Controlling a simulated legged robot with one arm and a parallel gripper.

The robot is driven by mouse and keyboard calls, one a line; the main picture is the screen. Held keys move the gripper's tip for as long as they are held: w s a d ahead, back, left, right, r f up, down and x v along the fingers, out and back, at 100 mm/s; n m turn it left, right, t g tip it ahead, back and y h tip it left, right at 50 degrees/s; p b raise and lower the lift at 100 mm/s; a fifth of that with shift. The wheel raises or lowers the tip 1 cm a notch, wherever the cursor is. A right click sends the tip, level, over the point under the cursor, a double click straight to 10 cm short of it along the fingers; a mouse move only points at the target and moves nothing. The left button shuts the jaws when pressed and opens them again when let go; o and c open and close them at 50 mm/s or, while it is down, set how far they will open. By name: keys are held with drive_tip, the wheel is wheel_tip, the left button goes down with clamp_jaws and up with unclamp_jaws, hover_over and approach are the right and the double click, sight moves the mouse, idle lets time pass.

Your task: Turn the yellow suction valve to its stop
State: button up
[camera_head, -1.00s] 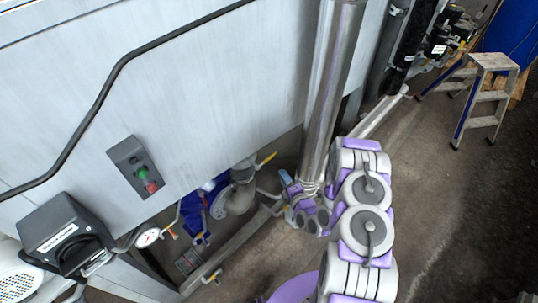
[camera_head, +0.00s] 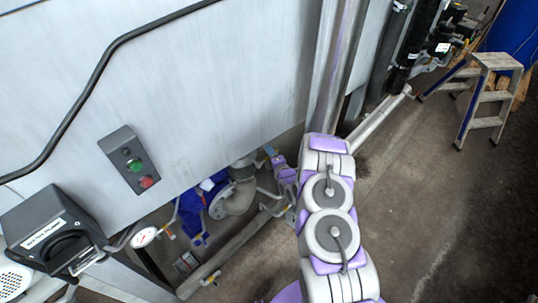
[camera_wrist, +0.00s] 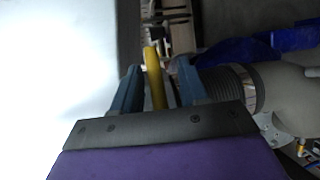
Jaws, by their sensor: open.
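The yellow suction valve handle (camera_wrist: 153,75) shows in the wrist view as a narrow upright bar. My gripper (camera_wrist: 160,66) has its two blue fingers apart, one on each side of the handle. A gap shows on both sides, so the fingers do not appear to grip it. In the head view my gripper (camera_head: 271,153) is low beside the grey pipe elbow (camera_head: 238,196). The yellow handle is hidden there by my gripper, and the valve body is not clear.
A blue pump (camera_head: 204,193) stands left of the elbow under the large white panel (camera_head: 220,80). A pressure gauge (camera_head: 144,236) and a control box with green and red buttons (camera_head: 130,160) are at left. A step stool (camera_head: 490,95) stands at right on open floor.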

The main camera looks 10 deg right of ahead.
drive_tip(key=shift+w+a, duration=0.15)
drive_tip(key=shift+w, duration=0.5)
drive_tip(key=shift+c, duration=0.3)
drive_tip(key=shift+f, duration=0.1)
clamp_jaws()
